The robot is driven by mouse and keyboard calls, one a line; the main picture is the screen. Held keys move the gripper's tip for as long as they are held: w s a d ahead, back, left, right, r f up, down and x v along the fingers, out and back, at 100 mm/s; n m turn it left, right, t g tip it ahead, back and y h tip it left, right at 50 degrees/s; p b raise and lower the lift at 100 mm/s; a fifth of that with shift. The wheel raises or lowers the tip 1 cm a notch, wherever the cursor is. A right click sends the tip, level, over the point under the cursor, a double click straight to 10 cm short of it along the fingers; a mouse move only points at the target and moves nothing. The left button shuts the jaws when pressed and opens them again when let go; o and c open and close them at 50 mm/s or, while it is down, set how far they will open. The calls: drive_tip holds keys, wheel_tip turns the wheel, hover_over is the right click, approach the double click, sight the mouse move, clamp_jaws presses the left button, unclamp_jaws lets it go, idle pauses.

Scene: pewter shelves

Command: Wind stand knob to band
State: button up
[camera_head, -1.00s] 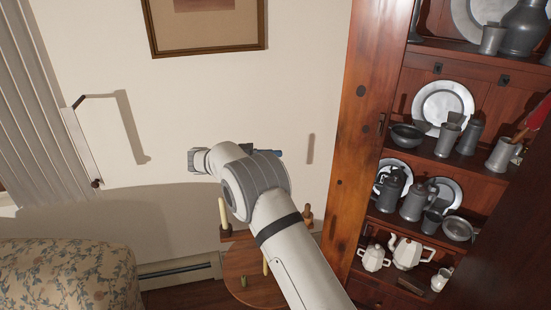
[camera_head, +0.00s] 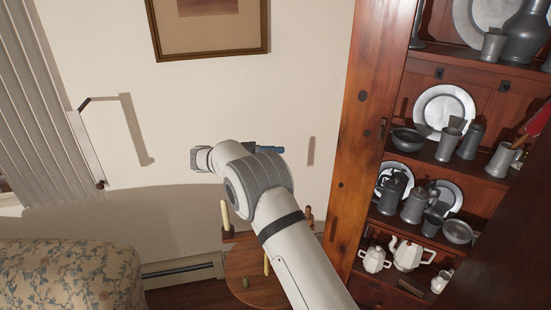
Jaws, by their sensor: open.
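A wooden stand is partly visible behind my arm, low in the middle of the head view. Its round top (camera_head: 248,289) is brown wood. A crosspiece (camera_head: 229,238) shows above it on the left, with a pale candle (camera_head: 226,215) upright at its end. A brown turned piece (camera_head: 308,213) shows right of my arm. A pale upright piece (camera_head: 266,265) is half hidden by my arm. I cannot make out the knob or the band; my arm covers the stand's middle. My gripper cannot be made out; only my arm's links show, above and in front of the stand.
A small greenish object (camera_head: 246,282) is on the round top. A tall wooden cupboard (camera_head: 350,130) with pewter and white pots stands at right. A patterned bed or sofa (camera_head: 70,275) is at lower left. A baseboard heater (camera_head: 182,269) runs along the wall.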

wheel_tip(320, 180, up, 8)
drive_tip(key=p, duration=0.7)
drive_tip(key=shift+w, duration=0.1)
